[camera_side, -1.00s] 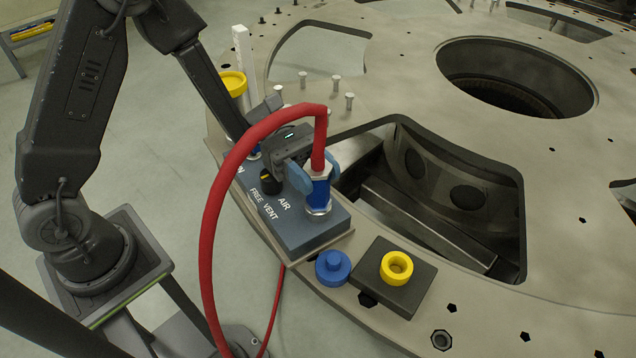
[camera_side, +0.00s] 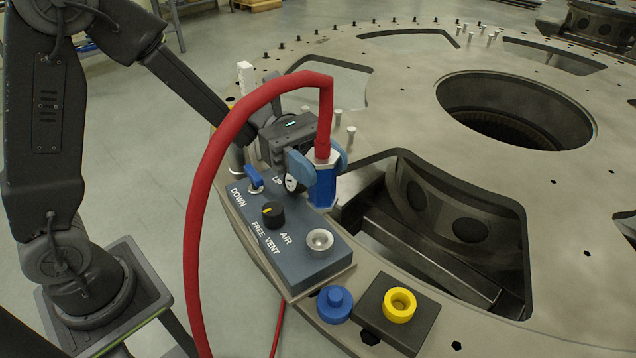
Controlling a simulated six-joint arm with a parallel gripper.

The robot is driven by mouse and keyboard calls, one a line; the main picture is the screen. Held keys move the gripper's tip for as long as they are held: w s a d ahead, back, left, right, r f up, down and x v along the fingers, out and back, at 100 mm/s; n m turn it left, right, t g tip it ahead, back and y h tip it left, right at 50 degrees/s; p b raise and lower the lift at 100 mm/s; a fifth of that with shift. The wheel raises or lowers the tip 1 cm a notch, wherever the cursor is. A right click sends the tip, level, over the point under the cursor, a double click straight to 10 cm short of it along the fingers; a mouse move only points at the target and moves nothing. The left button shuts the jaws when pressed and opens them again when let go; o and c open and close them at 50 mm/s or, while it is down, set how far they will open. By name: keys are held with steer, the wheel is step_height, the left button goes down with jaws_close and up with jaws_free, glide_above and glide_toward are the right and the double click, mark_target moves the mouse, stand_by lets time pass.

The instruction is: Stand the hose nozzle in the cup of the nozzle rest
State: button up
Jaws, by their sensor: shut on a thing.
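The hose nozzle (camera_side: 324,186) is blue, upright, with a thick red hose (camera_side: 203,190) rising from its top and looping down to the left. My gripper (camera_side: 318,168) is shut on the nozzle with its blue fingers. The nozzle is clear of the silver AIR socket (camera_side: 320,240), which shows empty below it on the grey control box. The cup (camera_side: 399,304) that I take for the nozzle rest is a yellow ring with an open top, on a dark square block (camera_side: 374,310) at the front right. It looks empty. The nozzle is up and left of it.
The control box (camera_side: 300,262) carries a black knob (camera_side: 273,214), a blue lever (camera_side: 254,180) and a gauge (camera_side: 291,184). A blue round piece (camera_side: 335,303) sits left of the dark block. A large opening lies in the turret plate (camera_side: 570,255) to the right. The hose hangs over the front.

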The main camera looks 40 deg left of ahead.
steer(key=w+d+r, duration=0.1)
steer(key=d+r, duration=0.1)
steer(key=d, duration=1.4)
step_height(320, 180, down, 10)
steer(key=shift+d, duration=0.15)
steer(key=shift+w+f, duration=0.1)
steer(key=shift+f, duration=1.8)
stand_by(1.7)
steer(key=o, duration=1.2)
steer(key=shift+c, duration=0.2)
steer(key=shift+w+a, duration=0.1)
steer(key=shift+a, duration=0.4)
steer(key=a+r, duration=0.4)
steer(key=r, duration=0.3)
steer(key=shift+w, duration=0.3)
